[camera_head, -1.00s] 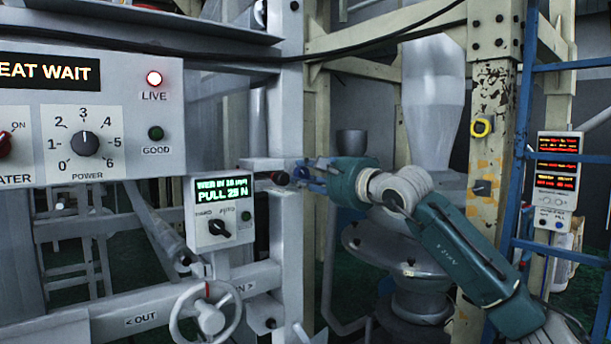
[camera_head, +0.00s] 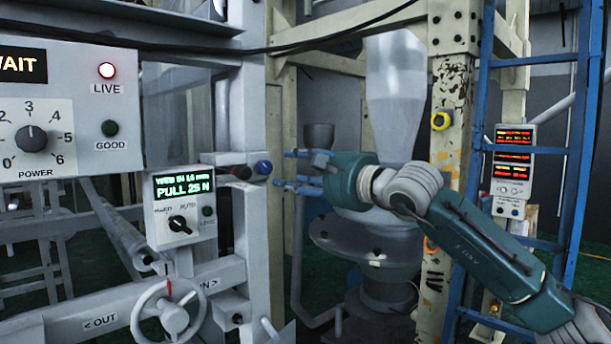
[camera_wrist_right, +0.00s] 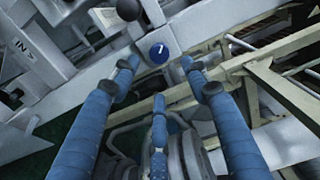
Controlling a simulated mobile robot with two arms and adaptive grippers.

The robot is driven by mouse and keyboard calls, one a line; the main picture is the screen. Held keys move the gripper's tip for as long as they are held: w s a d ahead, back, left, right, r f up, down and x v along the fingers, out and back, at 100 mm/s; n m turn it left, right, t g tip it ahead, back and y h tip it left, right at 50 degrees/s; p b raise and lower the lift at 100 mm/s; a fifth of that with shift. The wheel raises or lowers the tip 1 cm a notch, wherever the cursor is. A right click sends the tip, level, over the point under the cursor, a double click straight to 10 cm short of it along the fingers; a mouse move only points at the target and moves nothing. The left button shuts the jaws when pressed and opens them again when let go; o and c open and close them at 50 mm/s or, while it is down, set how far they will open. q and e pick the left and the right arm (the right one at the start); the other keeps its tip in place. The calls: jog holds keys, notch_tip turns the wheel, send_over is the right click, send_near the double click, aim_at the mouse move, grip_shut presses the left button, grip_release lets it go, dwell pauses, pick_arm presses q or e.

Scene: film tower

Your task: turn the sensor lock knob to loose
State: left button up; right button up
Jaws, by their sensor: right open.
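A blue round knob (camera_head: 263,167) sits on the end of a grey block on the upright post, beside a black knob (camera_head: 243,172). In the right wrist view the blue knob (camera_wrist_right: 159,52) carries a short white mark, slightly tilted, and the black knob (camera_wrist_right: 129,9) is at the top edge. No readable label tells which one is the sensor lock knob. My right gripper (camera_head: 284,169) is open and empty, its blue fingers pointing at the blue knob. In the wrist view the fingertips (camera_wrist_right: 159,74) lie on either side just short of it, apparently not touching. My left gripper is out of view.
A small panel (camera_head: 180,208) with a green display reading "PULL 25 N" and a selector stands left of the knobs. Below it is a handwheel (camera_head: 171,315). A larger control panel (camera_head: 70,110) is at upper left. A cream post (camera_head: 455,130) and blue ladder (camera_head: 489,150) stand right.

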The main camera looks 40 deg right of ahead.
jog(key=shift+s, duration=1.8)
